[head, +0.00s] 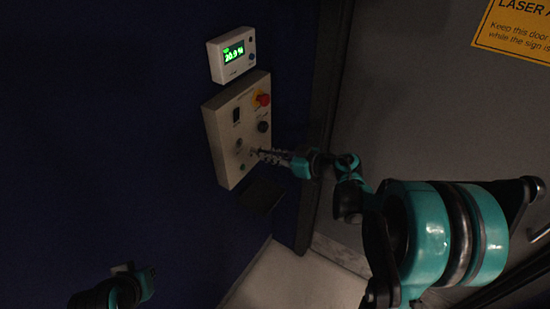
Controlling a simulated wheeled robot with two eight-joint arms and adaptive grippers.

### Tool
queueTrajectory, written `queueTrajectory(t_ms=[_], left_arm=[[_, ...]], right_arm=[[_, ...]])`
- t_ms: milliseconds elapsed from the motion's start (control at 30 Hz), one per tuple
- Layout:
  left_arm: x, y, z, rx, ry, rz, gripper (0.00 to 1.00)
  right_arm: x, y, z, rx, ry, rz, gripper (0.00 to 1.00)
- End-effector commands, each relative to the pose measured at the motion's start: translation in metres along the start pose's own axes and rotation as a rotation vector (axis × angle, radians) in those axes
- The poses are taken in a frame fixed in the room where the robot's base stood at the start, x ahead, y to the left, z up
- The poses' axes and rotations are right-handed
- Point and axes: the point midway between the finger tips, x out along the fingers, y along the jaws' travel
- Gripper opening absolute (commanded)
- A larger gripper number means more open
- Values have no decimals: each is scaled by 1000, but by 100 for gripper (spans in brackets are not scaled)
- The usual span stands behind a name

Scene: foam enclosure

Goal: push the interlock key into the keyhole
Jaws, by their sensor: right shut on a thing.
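The control panel (222,150) is a beige box on the dark blue wall, with a red emergency button (263,99) on a yellow base, a dark knob (263,127), a black switch (236,115) and small round fittings on its face. My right gripper (266,155) is shut at the lower right of the panel face, its fingers pointing left at it. The key is too small and too hidden by the fingers to make out, and I cannot tell whether it touches the keyhole. My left gripper (148,281) is low at the left, away from the panel; its fingers are unclear.
A white display box (217,63) with green digits is mounted above the panel. A grey door (415,110) with a yellow laser sign (515,32) is at the right, beyond a dark frame. The dark wall left of the panel is clear.

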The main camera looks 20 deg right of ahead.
Motion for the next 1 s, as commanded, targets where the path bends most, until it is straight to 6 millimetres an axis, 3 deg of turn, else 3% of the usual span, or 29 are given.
queueTrajectory(t_ms=[400,1000], left_arm=[[2,0,2,0,0,0,0],[2,0,2,0,0,0,0]], right_arm=[[31,0,-10,0,0,0,0],[34,0,-11,0,0,1,0]])
